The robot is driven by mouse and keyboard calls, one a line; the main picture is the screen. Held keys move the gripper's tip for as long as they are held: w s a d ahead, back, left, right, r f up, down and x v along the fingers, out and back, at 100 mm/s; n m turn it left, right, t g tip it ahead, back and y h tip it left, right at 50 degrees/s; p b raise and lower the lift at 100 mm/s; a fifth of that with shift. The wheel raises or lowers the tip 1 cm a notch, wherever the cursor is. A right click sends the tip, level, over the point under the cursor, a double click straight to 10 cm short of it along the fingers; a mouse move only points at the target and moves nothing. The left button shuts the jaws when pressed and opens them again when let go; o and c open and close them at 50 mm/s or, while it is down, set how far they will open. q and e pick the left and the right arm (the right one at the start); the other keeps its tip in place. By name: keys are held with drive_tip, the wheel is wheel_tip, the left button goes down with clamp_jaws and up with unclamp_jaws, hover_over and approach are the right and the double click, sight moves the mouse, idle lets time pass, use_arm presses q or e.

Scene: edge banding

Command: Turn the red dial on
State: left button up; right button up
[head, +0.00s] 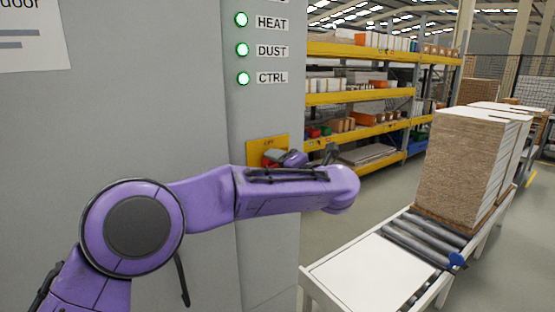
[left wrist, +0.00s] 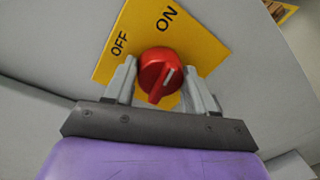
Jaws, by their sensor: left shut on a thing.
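The red dial (left wrist: 158,75) sits on a yellow plate (left wrist: 118,63) marked OFF and ON. My left gripper (left wrist: 160,84) is shut on the dial, one grey finger on each side. In the head view the yellow plate (head: 268,148) is on the grey cabinet's narrow face, and the red dial (head: 270,160) shows only partly behind my purple left wrist. My right gripper is not in view.
The grey cabinet (head: 150,110) fills the left, with green lamps (head: 242,50) labelled HEAT, DUST and CTRL above the plate. A roller conveyor (head: 365,268) carries stacked boards (head: 465,165) at right. Yellow shelving (head: 358,98) stands behind, with open floor between.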

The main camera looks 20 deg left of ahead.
use_arm(q)
drive_tip(key=shift+r+m+p, duration=0.1)
drive_tip(key=shift+m+p, duration=0.55)
drive_tip(key=shift+m, duration=0.35)
drive_tip(key=o, duration=1)
drive_tip(key=shift+w+d, duration=0.1)
drive_tip(key=b+v, duration=0.4)
drive_tip(key=v, duration=0.6)
drive_tip(key=shift+d+b, duration=0.2)
drive_tip(key=shift+b, duration=0.1)
